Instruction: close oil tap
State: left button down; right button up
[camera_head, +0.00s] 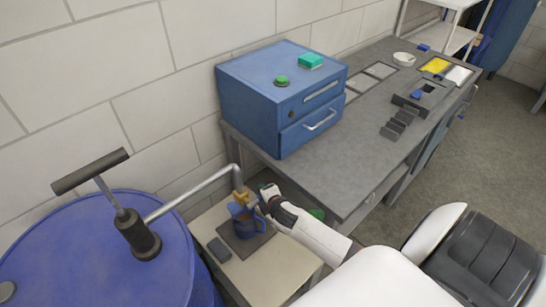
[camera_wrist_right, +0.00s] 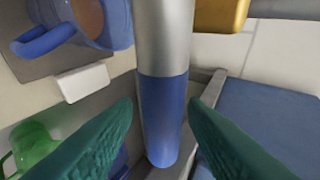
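The oil tap has a brass body (camera_head: 241,196) at the end of a grey pipe (camera_head: 195,190), above a blue mug (camera_head: 246,220). In the right wrist view the brass part (camera_wrist_right: 222,14) is at the top right and the mug (camera_wrist_right: 105,22) at the top left. A metal rod with a blue end (camera_wrist_right: 162,120), which looks like the tap handle, points between the fingers of my right gripper (camera_wrist_right: 161,105). The green fingers are open, with small gaps on both sides. In the head view this gripper (camera_head: 266,190) is beside the tap. My left gripper is out of view.
A blue drum (camera_head: 90,250) with a hand pump (camera_head: 138,235) stands left. A small table (camera_head: 270,268) carries the mug on a dark mat. A grey workbench (camera_head: 350,165) with a blue drawer box (camera_head: 265,110) is close behind the right gripper. A green object (camera_wrist_right: 35,145) lies below.

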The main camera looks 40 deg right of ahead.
jog(key=v, duration=1)
jog(key=shift+s, duration=0.1)
